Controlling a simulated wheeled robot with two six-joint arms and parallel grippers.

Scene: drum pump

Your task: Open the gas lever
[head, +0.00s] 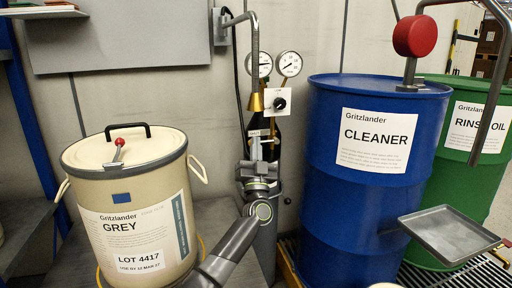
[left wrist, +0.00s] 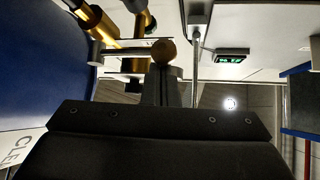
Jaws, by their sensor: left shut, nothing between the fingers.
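The gas cylinder (head: 266,205) stands against the wall, with two round gauges and a brass fitting (head: 256,101) above it. My left gripper (head: 258,146) is shut and empty in front of the cylinder's upper part, below the brass fitting. In the left wrist view a grey bar (left wrist: 125,51) ends in a brown ball knob (left wrist: 163,51); it looks like the gas lever. The shut fingers (left wrist: 161,84) point at the knob and are very close to it; I cannot tell whether they touch. In the head view the gripper and small parts hide the lever. My right gripper is out of view.
A blue CLEANER drum (head: 335,190) stands right of the cylinder, with a green drum (head: 490,165) behind it. A beige GREY drum (head: 160,190) stands at the left. A white plate with a black knob (head: 279,103) and a metal pipe (head: 254,50) are above my gripper.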

